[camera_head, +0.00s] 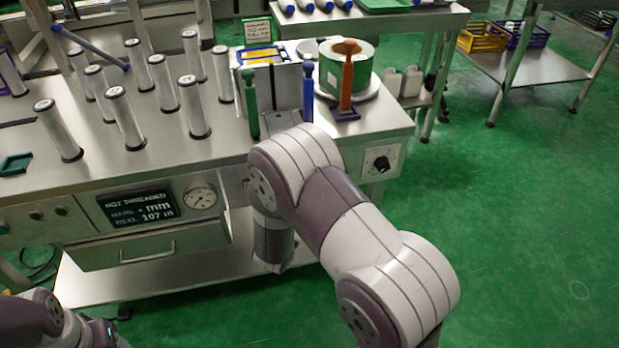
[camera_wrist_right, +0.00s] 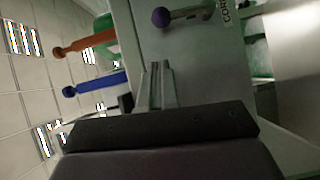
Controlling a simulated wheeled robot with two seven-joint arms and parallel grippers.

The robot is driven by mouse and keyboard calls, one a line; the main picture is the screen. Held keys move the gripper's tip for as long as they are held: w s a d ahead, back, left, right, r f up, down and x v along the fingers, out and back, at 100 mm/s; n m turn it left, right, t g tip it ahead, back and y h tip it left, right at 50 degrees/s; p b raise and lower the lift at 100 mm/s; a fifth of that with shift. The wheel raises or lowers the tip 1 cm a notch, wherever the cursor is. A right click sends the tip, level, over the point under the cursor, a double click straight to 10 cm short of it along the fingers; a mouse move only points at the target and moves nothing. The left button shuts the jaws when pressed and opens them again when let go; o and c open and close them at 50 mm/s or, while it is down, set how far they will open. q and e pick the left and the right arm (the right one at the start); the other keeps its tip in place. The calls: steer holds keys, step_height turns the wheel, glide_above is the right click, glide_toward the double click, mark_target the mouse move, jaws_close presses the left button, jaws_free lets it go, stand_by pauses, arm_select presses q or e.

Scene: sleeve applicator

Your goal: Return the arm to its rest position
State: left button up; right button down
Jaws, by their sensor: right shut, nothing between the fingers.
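My right arm (camera_head: 340,215) comes in from the lower right of the head view. Its forearm points down in front of the steel bench (camera_head: 215,150), and its gripper is hidden there. In the right wrist view my right gripper (camera_wrist_right: 156,68) is shut and empty. Its closed fingers stand in front of a grey panel (camera_wrist_right: 195,65); I cannot tell the gap. My left arm (camera_head: 35,320) shows only at the lower left corner of the head view, and its gripper cannot be made out.
The bench carries several upright rollers (camera_head: 193,105), a green reel (camera_head: 331,72), and green (camera_head: 250,103), blue (camera_head: 308,92) and orange (camera_head: 347,75) handles. A gauge (camera_head: 200,197) and a drawer (camera_head: 148,255) are on its front. Green floor (camera_head: 530,220) is open at right.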

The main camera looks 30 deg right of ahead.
steer(key=r+p+v, duration=0.1)
steer(key=p+v, duration=0.1)
steer(key=v, duration=0.7)
steer(key=s+a+f+m+g+y, duration=0.2)
steer(key=a+f+m+g+y, duration=0.2)
steer(key=a+f+y, duration=0.65)
steer(key=s+a+m+g+y, duration=0.1)
steer(key=s+a+g+y, duration=0.1)
steer(key=s+g+y, duration=0.3)
steer(key=s+d+r+m+g+h, duration=0.2)
steer(key=s+d+r+h, duration=0.1)
steer(key=s+d+r, duration=0.4)
step_height(320, 180, up, 24)
steer(key=w+d+p, duration=0.1)
steer(key=w+p, duration=0.1)
steer(key=p, duration=2)
steer(key=shift+d+t, duration=0.3)
steer(key=shift+d, duration=0.1)
